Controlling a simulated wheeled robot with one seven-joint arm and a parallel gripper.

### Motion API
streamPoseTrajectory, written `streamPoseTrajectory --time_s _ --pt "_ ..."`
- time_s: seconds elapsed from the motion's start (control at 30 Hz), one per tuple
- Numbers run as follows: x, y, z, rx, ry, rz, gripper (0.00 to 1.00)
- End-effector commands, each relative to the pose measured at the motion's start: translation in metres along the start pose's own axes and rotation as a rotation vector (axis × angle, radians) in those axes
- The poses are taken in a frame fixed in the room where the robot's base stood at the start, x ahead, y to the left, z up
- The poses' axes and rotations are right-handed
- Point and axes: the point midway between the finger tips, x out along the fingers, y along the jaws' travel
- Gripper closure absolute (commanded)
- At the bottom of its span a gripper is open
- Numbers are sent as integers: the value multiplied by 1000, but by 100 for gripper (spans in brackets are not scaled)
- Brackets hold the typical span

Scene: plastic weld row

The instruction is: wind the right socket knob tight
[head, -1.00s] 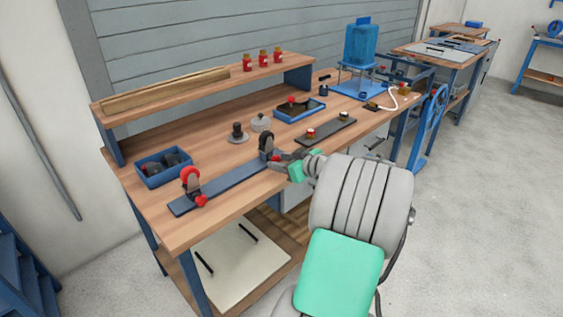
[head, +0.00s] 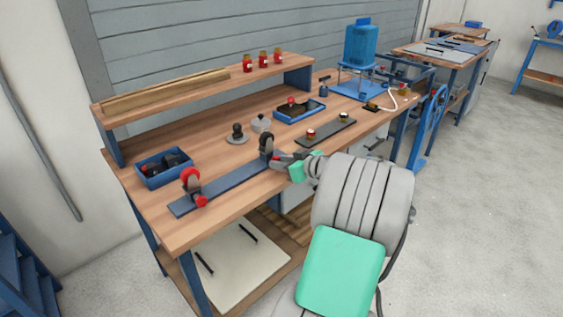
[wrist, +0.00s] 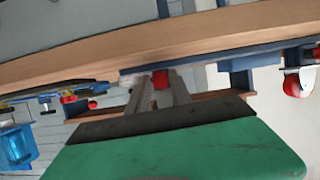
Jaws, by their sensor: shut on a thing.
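The right socket (head: 267,145), a dark upright wheel-like piece, stands at the right end of a dark blue plate (head: 228,184) on the bench. Its red knob shows between my fingers in the wrist view (wrist: 160,79). The left socket (head: 191,182), with a red wheel and red knob (head: 201,201), stands at the plate's left end. It also shows at the right of the wrist view (wrist: 295,82).
A blue bin (head: 165,168) with dark parts sits left of the plate. A dark strip (head: 326,132) with two small knobs lies to its right. Behind stand a grey-based black knob (head: 237,134) and a blue tray (head: 300,110). Floor at right is clear.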

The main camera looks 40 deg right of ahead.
Motion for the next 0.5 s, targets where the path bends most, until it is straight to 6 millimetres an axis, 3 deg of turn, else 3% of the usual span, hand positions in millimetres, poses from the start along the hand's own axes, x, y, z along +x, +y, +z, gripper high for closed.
streamPoseTrajectory --time_s 0.5 --pt "-1 4 -2 307 0 -126 100"
